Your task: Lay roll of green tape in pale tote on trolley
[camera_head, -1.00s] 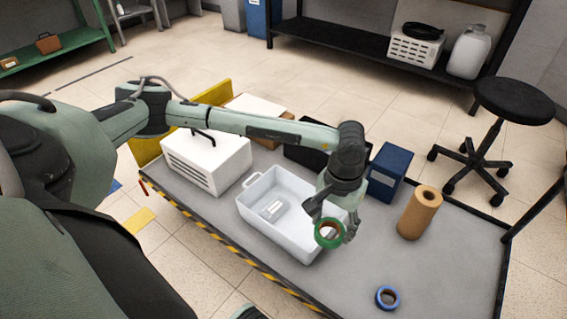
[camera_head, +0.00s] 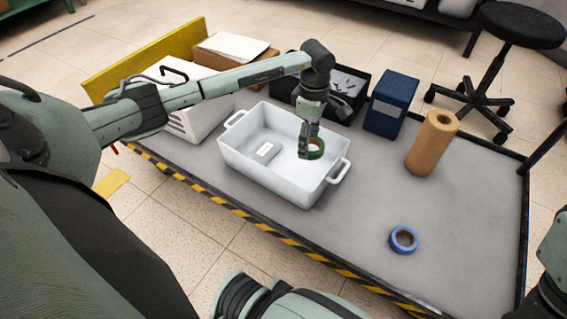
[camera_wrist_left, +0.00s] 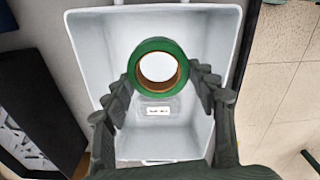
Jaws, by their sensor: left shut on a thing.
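The roll of green tape (camera_head: 316,149) is held in my left gripper (camera_head: 308,152), over the right part of the pale tote (camera_head: 262,183). The left wrist view shows the green tape roll (camera_wrist_left: 158,46) between the fingers of the left gripper (camera_wrist_left: 160,90), with its brown core facing the camera. The tote's white walls (camera_wrist_left: 90,60) surround it in that view. I cannot tell whether the roll touches the tote floor. The tote stands on the grey trolley (camera_head: 350,215) and holds a small labelled item (camera_head: 265,151). My right gripper is not clearly in view.
A blue tape roll (camera_head: 403,239) lies on the trolley's right part. A brown paper roll (camera_head: 432,143), a blue box (camera_head: 391,104) and a black bin (camera_head: 345,85) stand beyond the tote. A white case (camera_head: 190,120) is left of it. The trolley's front right is mostly clear.

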